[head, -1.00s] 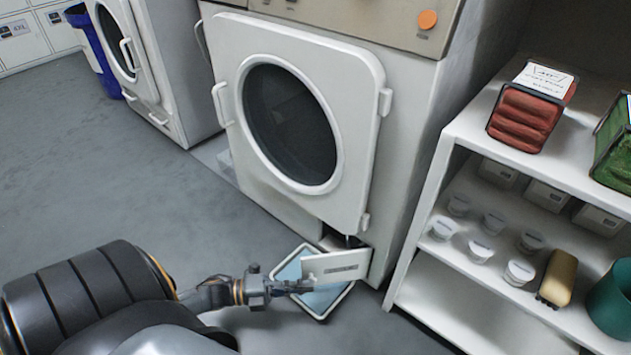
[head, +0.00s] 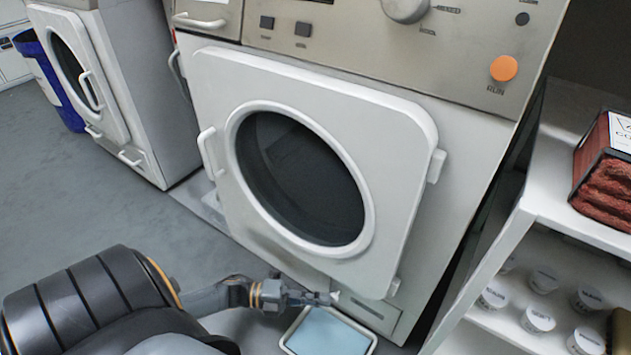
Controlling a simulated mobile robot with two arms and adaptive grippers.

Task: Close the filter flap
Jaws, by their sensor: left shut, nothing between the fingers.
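The filter flap (head: 373,311) is a pale panel with a dark label strip, low on the front of the near white machine (head: 455,205), below its round door. It looks flush or nearly flush with the front; the door's lower edge covers part of its top. My left gripper (head: 334,297) reaches in from the left, shut and empty, with its fingertips at the flap's left end. I cannot tell whether they touch it. My right gripper is out of view.
A shallow tray with a light blue base (head: 328,334) lies on the floor below my left gripper. A white shelf unit (head: 545,200) with tubs stands at the right. Grey floor is clear at left.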

